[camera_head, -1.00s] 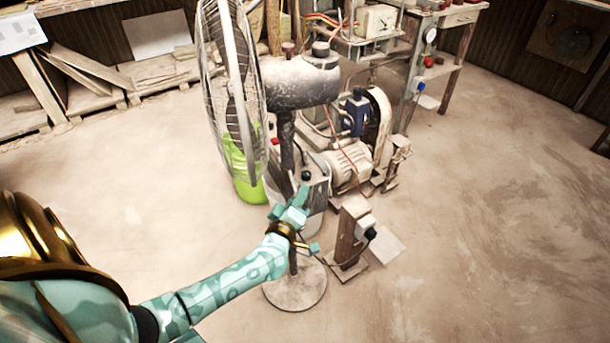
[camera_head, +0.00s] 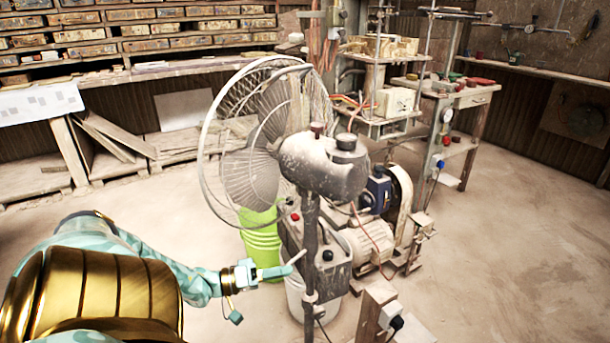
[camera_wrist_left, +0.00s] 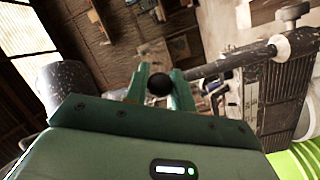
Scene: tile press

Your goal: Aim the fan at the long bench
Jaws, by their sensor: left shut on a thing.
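The grey pedestal fan (camera_head: 318,165) stands in the middle of the head view. Its wire cage faces away, toward the back left. A long bench (camera_head: 150,73) runs along the back wall there, below shelves. My left gripper (camera_head: 287,268) is just left of the fan's pole (camera_head: 311,225). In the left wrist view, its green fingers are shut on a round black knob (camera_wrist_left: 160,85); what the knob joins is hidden. The pole (camera_wrist_left: 235,62) also shows there, behind the fingers. My right gripper is not in view.
A green bin (camera_head: 262,243) and a grey machine with a motor (camera_head: 366,248) stand close behind the pole. A wooden post with a switch box (camera_head: 390,315) is at the lower right. The floor (camera_head: 500,240) at the right is clear.

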